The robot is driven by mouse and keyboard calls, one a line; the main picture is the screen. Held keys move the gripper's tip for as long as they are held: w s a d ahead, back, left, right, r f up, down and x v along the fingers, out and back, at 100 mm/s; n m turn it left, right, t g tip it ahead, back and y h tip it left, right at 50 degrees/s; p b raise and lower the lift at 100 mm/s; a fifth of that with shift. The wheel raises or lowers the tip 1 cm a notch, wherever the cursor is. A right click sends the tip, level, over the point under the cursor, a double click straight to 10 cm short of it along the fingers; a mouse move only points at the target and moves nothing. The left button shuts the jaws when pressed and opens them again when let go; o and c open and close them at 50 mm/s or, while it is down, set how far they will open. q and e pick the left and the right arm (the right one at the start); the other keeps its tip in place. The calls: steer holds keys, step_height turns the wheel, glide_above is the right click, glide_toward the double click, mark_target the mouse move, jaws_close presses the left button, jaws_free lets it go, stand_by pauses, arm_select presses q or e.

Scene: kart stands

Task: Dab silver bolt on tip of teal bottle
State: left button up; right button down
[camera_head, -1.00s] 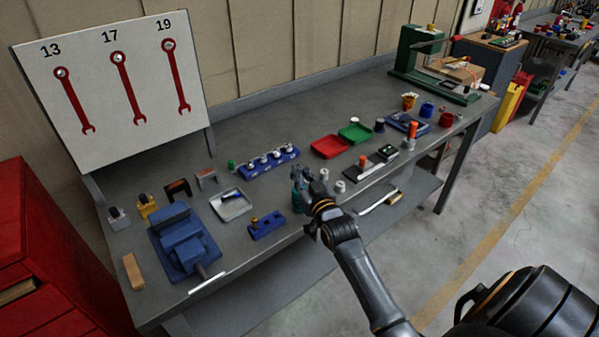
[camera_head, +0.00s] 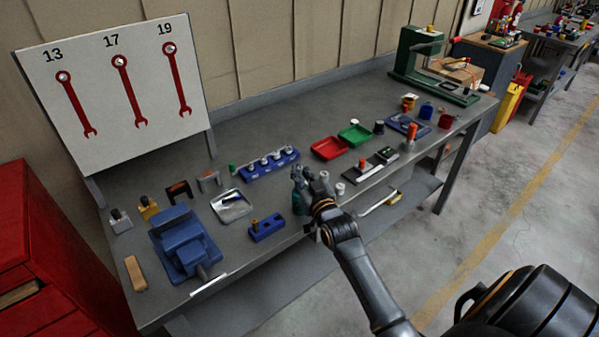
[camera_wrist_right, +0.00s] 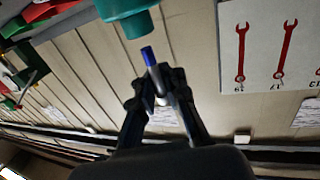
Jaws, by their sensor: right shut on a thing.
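My right gripper (camera_head: 298,174) is over the front edge of the workbench, just above the teal bottle (camera_head: 299,203). In the right wrist view my right gripper (camera_wrist_right: 157,88) is shut on the silver bolt (camera_wrist_right: 154,68). The bolt's far end is blue and points toward the teal bottle (camera_wrist_right: 126,8). The bottle's tip (camera_wrist_right: 139,24) faces the bolt's blue end. They look close, with a small gap in the picture; I cannot tell the true distance. In the head view the bolt is too small to make out. My left gripper is out of view.
A blue block (camera_head: 267,229) and a metal tray (camera_head: 220,208) lie left of the bottle. A blue rack (camera_head: 245,172) stands behind. Pale cylinders (camera_head: 339,188) stand to the right. A blue vise (camera_head: 182,243) is at the left. Red (camera_head: 325,153) and green trays lie behind.

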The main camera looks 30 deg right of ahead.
mark_target(300, 167)
steer(key=shift+r+p, duration=2.4)
steer(key=shift+r, duration=0.5)
